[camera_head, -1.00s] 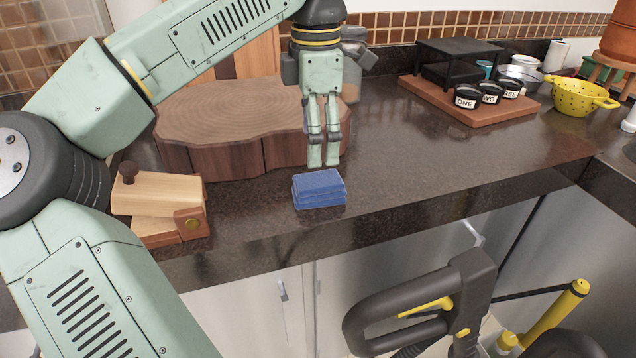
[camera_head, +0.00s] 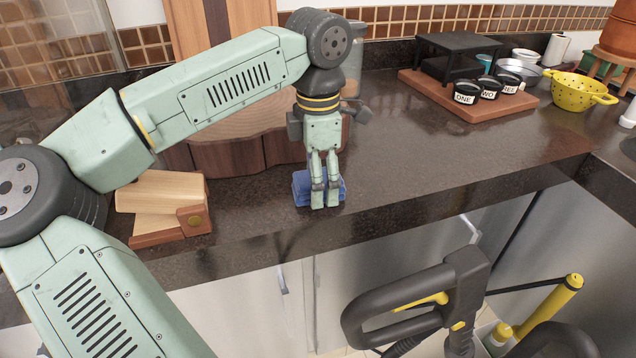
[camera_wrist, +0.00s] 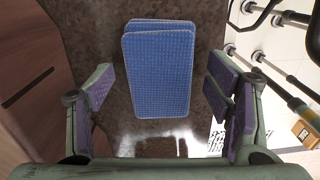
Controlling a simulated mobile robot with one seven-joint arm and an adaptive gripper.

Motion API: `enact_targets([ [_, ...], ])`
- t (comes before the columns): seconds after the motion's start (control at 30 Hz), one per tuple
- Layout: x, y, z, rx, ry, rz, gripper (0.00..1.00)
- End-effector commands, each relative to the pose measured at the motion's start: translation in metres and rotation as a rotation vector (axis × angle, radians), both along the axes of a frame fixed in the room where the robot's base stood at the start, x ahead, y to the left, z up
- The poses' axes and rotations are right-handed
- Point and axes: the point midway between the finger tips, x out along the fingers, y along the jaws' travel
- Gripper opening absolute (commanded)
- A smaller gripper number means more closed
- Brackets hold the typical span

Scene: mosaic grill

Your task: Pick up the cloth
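The folded blue cloth (camera_head: 302,187) lies on the dark stone counter, near its front edge. My gripper (camera_head: 325,206) is pointing down in front of most of the cloth in the head view, hiding its middle. In the wrist view the cloth (camera_wrist: 158,72) lies between and ahead of the two purple-padded fingers. My gripper (camera_wrist: 165,105) is open wide there, with a gap on each side of the cloth. No contact with the cloth shows.
A thick wooden slab (camera_head: 230,152) stands behind the cloth. A small wooden box (camera_head: 165,208) sits to the left. A board (camera_head: 470,100) with labelled jars and a yellow colander (camera_head: 577,92) are at the back right. The counter right of the cloth is clear.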

Motion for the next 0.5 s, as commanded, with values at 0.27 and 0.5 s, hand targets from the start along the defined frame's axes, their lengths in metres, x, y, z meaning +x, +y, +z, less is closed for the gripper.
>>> enact_targets([
  [0.27,0.0001,0.0,0.0004,0.0,0.0,0.0,0.53],
  [0.5,0.0001,0.0,0.0005,0.0,0.0,0.0,0.37],
])
